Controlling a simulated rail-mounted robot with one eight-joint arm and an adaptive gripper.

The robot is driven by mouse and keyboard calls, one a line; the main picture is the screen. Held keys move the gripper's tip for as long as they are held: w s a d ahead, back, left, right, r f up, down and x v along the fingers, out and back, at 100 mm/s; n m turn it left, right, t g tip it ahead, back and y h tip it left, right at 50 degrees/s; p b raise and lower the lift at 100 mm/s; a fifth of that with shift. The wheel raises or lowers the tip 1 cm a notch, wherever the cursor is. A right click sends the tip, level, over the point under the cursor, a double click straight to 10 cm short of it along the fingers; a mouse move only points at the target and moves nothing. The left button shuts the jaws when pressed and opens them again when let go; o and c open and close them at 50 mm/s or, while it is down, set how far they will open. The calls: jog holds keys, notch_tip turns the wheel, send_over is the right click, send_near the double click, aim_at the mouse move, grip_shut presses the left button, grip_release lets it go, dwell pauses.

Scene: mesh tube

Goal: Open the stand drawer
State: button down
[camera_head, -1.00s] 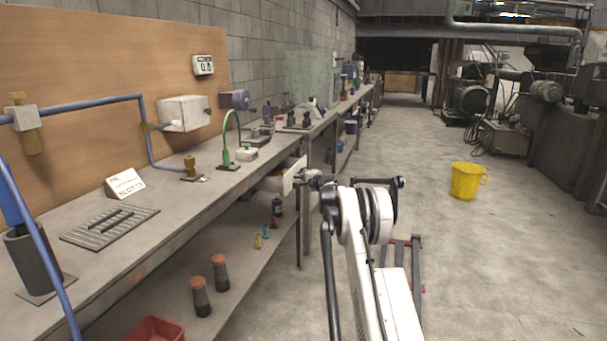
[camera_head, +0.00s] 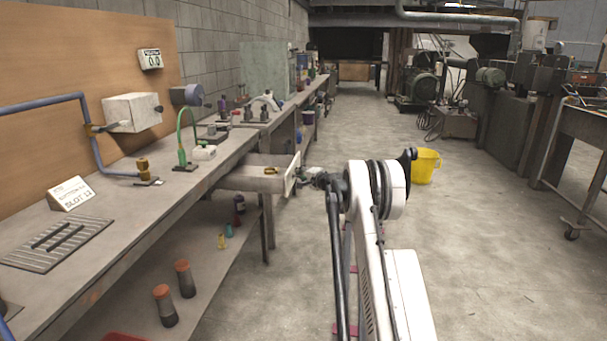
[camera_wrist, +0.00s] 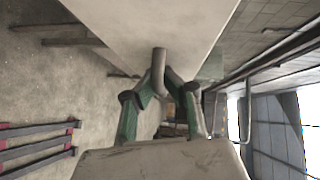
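The stand drawer (camera_head: 240,178) is pulled out from under the bench, its inside visible from above with a small yellow and dark item in it. Its pale front panel (camera_head: 291,176) faces my arm and also fills the top of the wrist view (camera_wrist: 130,25). A grey handle (camera_wrist: 159,56) sticks out from the panel. My gripper (camera_wrist: 160,77) has its green fingers on both sides of the handle, closed on it. In the head view my gripper (camera_head: 307,178) is small at the panel, partly hidden by my arm.
The bench top (camera_head: 100,240) runs along the left with several fixtures. A lower shelf (camera_head: 225,270) holds several bottles. The floor (camera_head: 490,260) to the right is clear, with a yellow bucket (camera_head: 425,166) and a wheeled table (camera_head: 580,150) farther off.

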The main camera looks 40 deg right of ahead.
jog(key=shift+d+r, duration=0.15)
jog(key=c, duration=2.1)
grip_release()
jog(key=shift+s, duration=0.25)
jog(key=s+r, duration=0.1)
jog(key=s, duration=1)
jog(key=shift+s+a+r, duration=0.2)
jog(key=shift+a+r, duration=0.05)
jog(key=shift+r, duration=0.1)
